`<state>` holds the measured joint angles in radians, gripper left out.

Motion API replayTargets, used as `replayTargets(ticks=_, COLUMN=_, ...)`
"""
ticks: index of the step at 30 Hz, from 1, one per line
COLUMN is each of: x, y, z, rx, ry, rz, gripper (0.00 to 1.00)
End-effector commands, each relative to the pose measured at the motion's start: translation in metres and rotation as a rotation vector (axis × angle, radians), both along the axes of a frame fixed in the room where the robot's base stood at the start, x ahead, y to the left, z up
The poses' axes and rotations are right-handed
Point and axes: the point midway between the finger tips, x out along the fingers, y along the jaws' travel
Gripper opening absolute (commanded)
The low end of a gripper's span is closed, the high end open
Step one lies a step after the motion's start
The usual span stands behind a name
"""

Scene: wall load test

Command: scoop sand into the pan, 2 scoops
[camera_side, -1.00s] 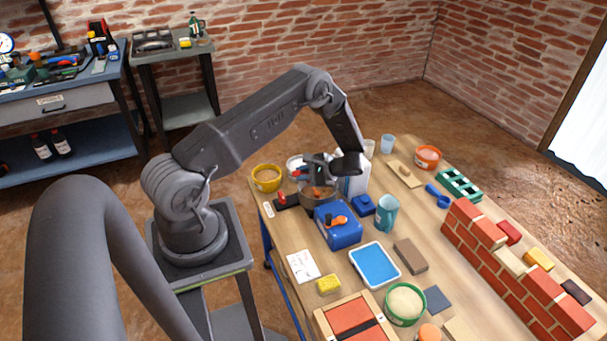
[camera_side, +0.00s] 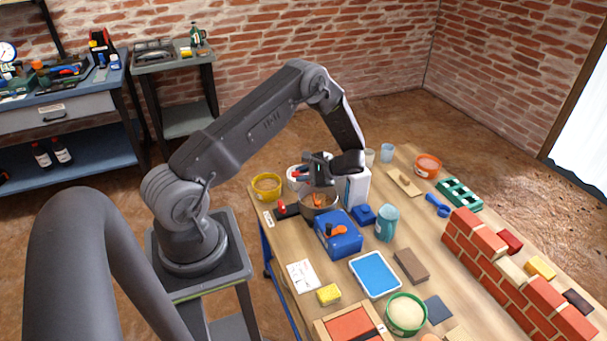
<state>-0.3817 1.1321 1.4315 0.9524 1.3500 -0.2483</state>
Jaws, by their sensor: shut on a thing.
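A round grey-brown pan (camera_side: 311,211) stands near the table's far left edge. My gripper (camera_side: 319,184) is just above the pan, fingers pointing down. It is shut on an orange tool (camera_side: 318,199), probably a scoop, whose lower part is over or inside the pan. The arm and pan rim hide much of the tool, and I cannot tell whether it holds sand. A green tub (camera_side: 405,330) at the front holds pale sand. A yellow tub (camera_side: 267,194) left of the pan holds brownish material. An orange tub (camera_side: 428,174) stands at the far right.
A blue box (camera_side: 339,240) with an orange and black item stands in front of the pan. A white box (camera_side: 355,188) and a teal jug (camera_side: 387,224) stand to the right. A blue tray (camera_side: 375,274) lies nearer. A brick wall (camera_side: 490,262) runs along the right.

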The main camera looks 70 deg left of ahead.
Motion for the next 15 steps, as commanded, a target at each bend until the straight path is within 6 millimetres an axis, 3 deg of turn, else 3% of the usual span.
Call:
replayTargets(ticks=7, x=-0.023, y=-0.020, z=-0.019, rx=-0.193, ry=-0.253, rz=0.227, gripper=0.00)
replayTargets(ticks=15, x=-0.017, y=-0.032, z=-0.018, rx=-0.372, ry=-0.738, rz=0.567, gripper=0.00)
